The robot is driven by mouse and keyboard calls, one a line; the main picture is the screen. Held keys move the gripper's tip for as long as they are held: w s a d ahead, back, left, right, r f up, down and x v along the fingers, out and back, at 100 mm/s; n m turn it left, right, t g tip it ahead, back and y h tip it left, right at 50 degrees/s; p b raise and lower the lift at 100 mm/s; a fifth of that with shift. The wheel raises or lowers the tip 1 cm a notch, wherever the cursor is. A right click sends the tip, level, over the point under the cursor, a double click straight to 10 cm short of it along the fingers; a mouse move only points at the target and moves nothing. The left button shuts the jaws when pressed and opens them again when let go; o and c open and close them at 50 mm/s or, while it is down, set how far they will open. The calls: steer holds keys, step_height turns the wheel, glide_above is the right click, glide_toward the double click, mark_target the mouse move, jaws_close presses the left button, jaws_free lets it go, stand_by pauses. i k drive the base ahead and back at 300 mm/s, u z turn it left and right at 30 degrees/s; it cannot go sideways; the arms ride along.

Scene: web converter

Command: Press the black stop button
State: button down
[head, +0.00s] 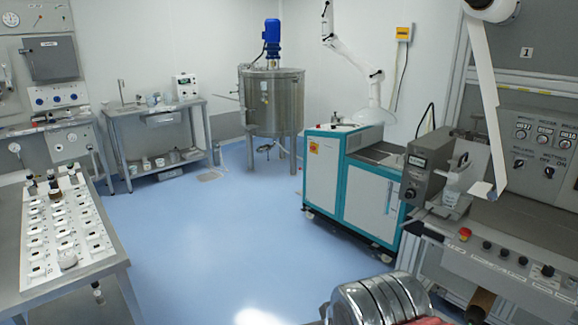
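The web converter (455,262) stands at the right of the head view. Its low front panel carries a red button (464,233) and several small black controls in a row to its right: one black control (487,244), another (503,253), another (522,261) and the rightmost (548,271). I cannot tell which of them is the stop button, as their labels are too small to read. More dark knobs sit on the upper grey panel (545,140). My gripper is not in view. A silver ribbed cylinder with a red part shows at the bottom edge, perhaps part of my arm.
A white web (485,80) hangs down in front of the converter. A grey box (425,168) juts out above the front panel. A teal and white cabinet (365,200) stands left of it. A table with bottles (60,290) is at the left. The blue floor (215,250) between is clear.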

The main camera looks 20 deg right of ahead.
mark_target(523, 261)
steer(key=z, duration=0.25)
steer(key=i, duration=0.8)
steer(key=z, duration=0.75)
steer(key=i, duration=0.65)
steer(key=z, duration=0.8)
steer(key=i, duration=0.7)
steer(key=z, duration=0.35)
